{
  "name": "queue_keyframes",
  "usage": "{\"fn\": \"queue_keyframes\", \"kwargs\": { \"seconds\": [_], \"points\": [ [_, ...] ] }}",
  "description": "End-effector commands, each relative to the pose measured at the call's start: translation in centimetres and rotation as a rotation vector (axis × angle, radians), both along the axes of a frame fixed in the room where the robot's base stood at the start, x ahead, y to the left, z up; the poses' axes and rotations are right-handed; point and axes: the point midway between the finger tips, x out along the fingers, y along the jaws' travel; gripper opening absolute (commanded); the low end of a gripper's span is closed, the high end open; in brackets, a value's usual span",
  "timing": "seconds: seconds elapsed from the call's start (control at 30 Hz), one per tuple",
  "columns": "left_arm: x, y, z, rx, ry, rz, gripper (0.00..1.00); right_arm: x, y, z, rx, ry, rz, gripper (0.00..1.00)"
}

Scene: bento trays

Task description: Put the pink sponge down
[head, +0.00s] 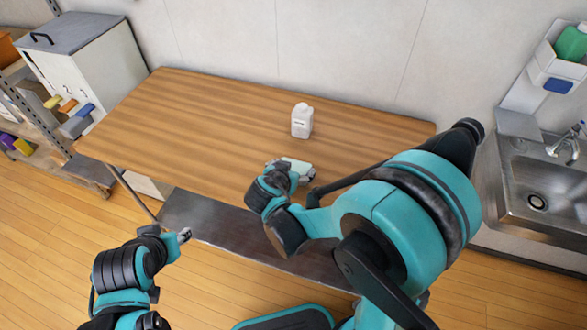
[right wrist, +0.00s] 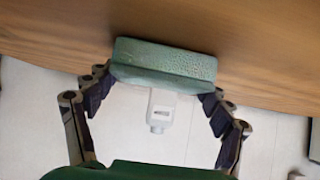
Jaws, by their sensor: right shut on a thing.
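No pink sponge shows; the sponge in view is green. My right gripper (head: 291,173) is shut on this green sponge (right wrist: 165,62), with a finger at each end of it in the right wrist view. In the head view the sponge (head: 297,163) shows as a pale green strip, partly hidden by the gripper. It is over the front part of the wooden table (head: 190,120); I cannot tell whether it touches the top. My left gripper (head: 183,236) is off the table's front edge at lower left, holding nothing that I can see; its jaw opening is unclear.
A white bottle (head: 302,122) stands upright on the table just behind the sponge. The table's left half is clear. A sink (head: 545,190) is at the right, a white cabinet (head: 85,60) and a shelf with coloured items (head: 15,145) at the left.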

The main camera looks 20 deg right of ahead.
Motion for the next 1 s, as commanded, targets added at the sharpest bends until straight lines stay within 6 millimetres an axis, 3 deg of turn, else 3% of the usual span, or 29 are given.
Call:
{"fn": "queue_keyframes", "kwargs": {
  "seconds": [0.07, 0.1, 0.17, 0.6, 1.0],
  "points": [
    [0.0, 0.0, -0.4, 0.000, 0.000, 0.000, 0.40, 0.0, 0.0, -0.4, 0.000, 0.000, 0.000, 0.71],
    [0.0, 0.0, -0.4, 0.000, 0.000, 0.000, 0.40, 0.0, 0.0, -0.4, 0.000, 0.000, 0.000, 0.86],
    [0.0, 0.0, -0.3, 0.000, 0.000, 0.000, 0.40, 0.0, 0.0, -0.3, 0.000, 0.000, 0.000, 1.00],
    [0.0, 0.0, 0.3, 0.000, 0.000, 0.000, 0.40, 0.0, 0.0, 0.3, 0.000, 0.000, 0.000, 1.00],
    [0.0, 0.0, 3.6, 0.000, 0.000, 0.000, 0.40, -5.4, 3.8, 5.4, -0.001, 0.000, 0.006, 1.00]
  ]
}}
